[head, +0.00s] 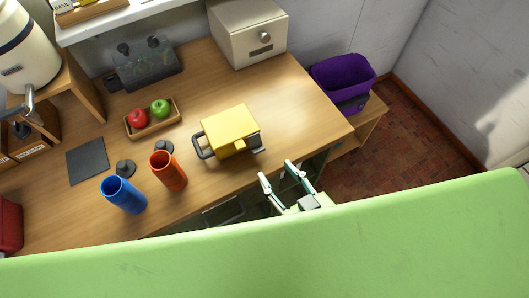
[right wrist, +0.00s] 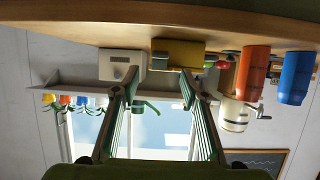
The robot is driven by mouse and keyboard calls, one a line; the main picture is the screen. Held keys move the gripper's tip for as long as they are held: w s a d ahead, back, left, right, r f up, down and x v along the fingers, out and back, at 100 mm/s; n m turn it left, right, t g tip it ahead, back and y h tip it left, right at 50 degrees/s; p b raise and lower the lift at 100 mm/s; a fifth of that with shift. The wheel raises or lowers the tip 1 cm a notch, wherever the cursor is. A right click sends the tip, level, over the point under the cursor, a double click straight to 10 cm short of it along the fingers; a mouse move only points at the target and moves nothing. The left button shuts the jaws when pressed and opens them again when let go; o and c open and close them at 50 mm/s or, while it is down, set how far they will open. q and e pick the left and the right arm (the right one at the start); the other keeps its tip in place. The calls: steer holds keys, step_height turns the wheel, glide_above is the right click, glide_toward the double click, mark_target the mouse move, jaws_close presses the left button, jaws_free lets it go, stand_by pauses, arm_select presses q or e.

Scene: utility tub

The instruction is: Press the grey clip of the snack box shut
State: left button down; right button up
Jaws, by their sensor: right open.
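The snack box, a yellow box (head: 230,125), sits on the wooden table near its front edge. A dark grey looped part (head: 201,149) sticks out at its left side, and a smaller dark grey part (head: 258,148) shows at its lower right. I cannot tell which is the clip or whether it is shut. My right gripper (head: 277,170) is open and empty, in front of the table's edge, below and right of the box and apart from it. In the right wrist view, the yellow box (right wrist: 178,52) shows beyond the open fingers (right wrist: 160,76). My left gripper is not in view.
An orange cup (head: 168,172) and a blue cup (head: 124,195) stand left of the box. A wooden tray (head: 152,124) holds a red and a green apple. A cream box (head: 248,35) stands behind. A purple bin (head: 342,78) is at right. The table right of the box is clear.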

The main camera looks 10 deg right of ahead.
mark_target(260, 152)
steer(key=p+x, duration=0.2)
steer(key=x, duration=0.6)
steer(key=c, duration=1.1)
